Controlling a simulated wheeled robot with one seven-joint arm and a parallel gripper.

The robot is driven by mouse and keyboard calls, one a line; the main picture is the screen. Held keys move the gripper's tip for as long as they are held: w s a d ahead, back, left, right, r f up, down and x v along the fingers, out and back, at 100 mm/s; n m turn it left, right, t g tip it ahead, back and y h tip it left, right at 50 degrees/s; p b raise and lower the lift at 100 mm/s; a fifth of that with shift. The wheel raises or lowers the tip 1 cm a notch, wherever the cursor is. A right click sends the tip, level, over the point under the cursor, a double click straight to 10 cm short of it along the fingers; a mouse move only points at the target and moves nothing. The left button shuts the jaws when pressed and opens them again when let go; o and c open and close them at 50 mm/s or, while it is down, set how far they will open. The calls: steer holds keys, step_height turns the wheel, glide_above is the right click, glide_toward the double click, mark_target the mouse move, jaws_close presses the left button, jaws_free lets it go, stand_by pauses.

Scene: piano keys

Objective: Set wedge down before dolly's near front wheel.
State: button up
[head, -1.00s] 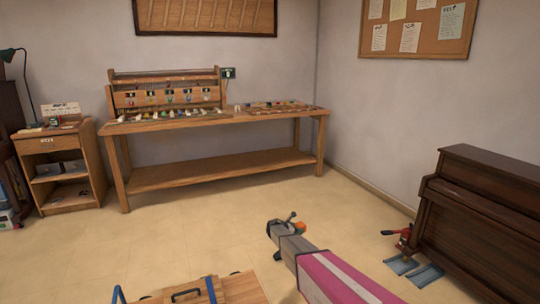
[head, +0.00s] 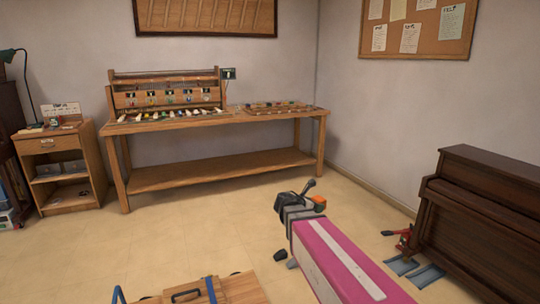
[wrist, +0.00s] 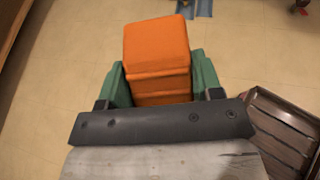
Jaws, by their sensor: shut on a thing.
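An orange wedge (wrist: 156,50) is held between the green fingers of my gripper (wrist: 160,75) in the wrist view. In the head view my gripper (head: 312,197) is at the middle right, beyond my pink arm link, and a little of the orange wedge (head: 319,203) shows there. The wooden dolly (head: 238,290) is cut off by the bottom edge of the head view, left of my arm. A dark wheel (head: 235,273) shows small at its far edge; its other wheels are mostly hidden or out of view. The wedge is apart from the dolly.
A workbench (head: 215,125) stands at the back. The middle floor is clear.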

steer(key=s+r, duration=0.4)
steer(key=s, duration=0.2)
steer(key=shift+s+d+r, duration=0.15)
steer(key=shift+s+d, duration=0.15)
steer(key=shift+d, duration=0.15)
steer(key=shift+r, duration=0.1)
